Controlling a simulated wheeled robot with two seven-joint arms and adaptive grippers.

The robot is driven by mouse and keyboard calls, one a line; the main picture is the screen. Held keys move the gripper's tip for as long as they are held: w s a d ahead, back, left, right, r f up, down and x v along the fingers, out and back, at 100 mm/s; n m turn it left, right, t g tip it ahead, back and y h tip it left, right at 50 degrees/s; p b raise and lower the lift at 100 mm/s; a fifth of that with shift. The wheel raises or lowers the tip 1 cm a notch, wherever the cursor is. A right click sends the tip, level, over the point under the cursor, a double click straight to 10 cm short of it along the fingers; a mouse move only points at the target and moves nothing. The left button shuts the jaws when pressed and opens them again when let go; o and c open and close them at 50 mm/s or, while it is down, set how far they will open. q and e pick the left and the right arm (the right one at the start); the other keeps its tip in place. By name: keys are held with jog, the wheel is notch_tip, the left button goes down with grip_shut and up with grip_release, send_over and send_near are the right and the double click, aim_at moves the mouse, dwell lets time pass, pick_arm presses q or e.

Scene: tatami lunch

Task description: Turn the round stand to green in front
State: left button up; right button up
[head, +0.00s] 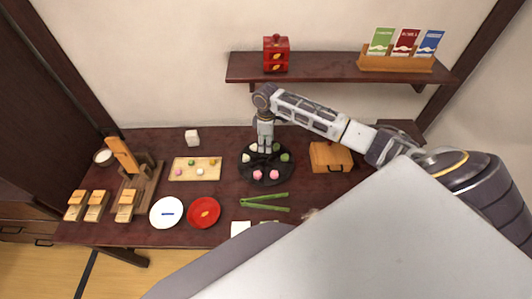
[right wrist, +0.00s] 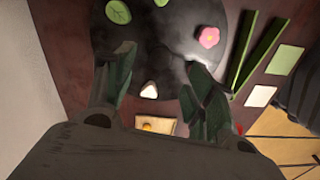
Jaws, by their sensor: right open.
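The round stand (head: 265,182) is a dark disc on the table with small sweets around its edge. In the head view, pink sweets (head: 274,175) are at its front, a green one (head: 284,157) at right and slightly back, and a white one (head: 246,157) at left. My right gripper (head: 264,151) points down over the middle of the stand, open. In the right wrist view its spread fingers (right wrist: 157,66) are over the stand (right wrist: 165,45), with a white sweet (right wrist: 149,90) between them. I cannot tell whether the fingers touch the stand. My left gripper is not in view.
Green tongs (head: 265,201) lie in front of the stand. A sweets tray (head: 176,175) is at its left, a wooden box (head: 330,157) at its right. A red plate (head: 204,212) and white plate (head: 166,212) are front left. A shelf (head: 340,68) hangs behind.

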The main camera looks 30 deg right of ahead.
aim_at(266, 158)
jog(key=shift+f, duration=3.7)
grip_shut()
